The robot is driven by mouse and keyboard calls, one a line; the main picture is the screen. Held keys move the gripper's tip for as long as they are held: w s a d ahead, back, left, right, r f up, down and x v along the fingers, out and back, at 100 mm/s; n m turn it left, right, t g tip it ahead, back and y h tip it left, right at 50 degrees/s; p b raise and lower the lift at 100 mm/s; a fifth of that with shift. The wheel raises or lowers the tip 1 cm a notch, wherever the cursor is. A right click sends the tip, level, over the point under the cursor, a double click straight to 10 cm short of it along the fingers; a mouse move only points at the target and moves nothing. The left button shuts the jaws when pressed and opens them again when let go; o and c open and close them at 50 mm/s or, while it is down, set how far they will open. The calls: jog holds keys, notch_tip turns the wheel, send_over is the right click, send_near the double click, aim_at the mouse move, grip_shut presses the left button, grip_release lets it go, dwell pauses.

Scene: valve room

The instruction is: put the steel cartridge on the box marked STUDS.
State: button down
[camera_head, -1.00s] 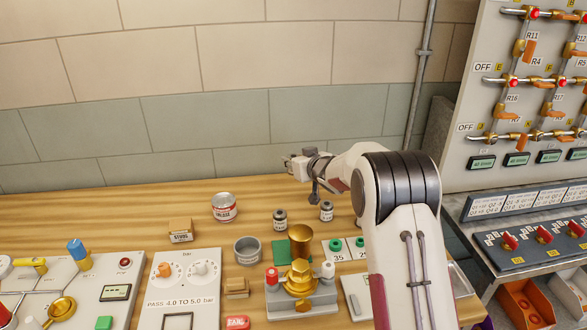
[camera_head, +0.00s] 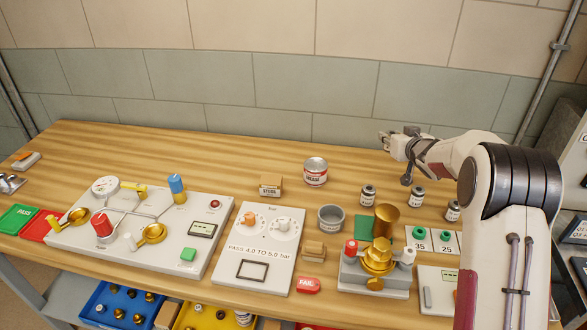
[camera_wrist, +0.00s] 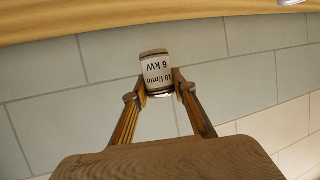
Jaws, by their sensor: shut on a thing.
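My gripper (camera_head: 387,141) is raised above the back of the bench, right of the box and the red-and-white can. In the wrist view it (camera_wrist: 160,88) is shut on a small metal cylinder with a white label, which looks like the steel cartridge (camera_wrist: 156,72). Its label shows upside down and reads "10 l/min 6 kW". In the head view the cartridge is too small to make out clearly. The small brown box marked STUDS (camera_head: 270,187) stands on the bench, left of the can; its top looks clear.
The red-and-white can (camera_head: 316,172) stands just right of the box. A grey open tin (camera_head: 331,218), small dark jars (camera_head: 368,196) and a brass valve fixture (camera_head: 377,262) are nearer. A gauge panel (camera_head: 255,248) lies in front. Bare wood lies behind the box.

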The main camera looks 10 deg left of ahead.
jog(key=s+a+r+n+g+y, duration=0.1)
jog(key=s+a+r+n+y, duration=0.1)
jog(key=a, duration=0.8)
jog(key=s+a+r+n+g+y, duration=0.1)
jog(key=s+a+r+n+y, duration=0.15)
jog(key=a, duration=0.85)
jog(key=r+n+g+y, duration=0.1)
jog(key=n+g+y, duration=0.2)
send_over(271, 179)
jog(key=shift+f, duration=3.15)
jog(key=shift+f, duration=1.85)
jog(key=shift+f, duration=0.15)
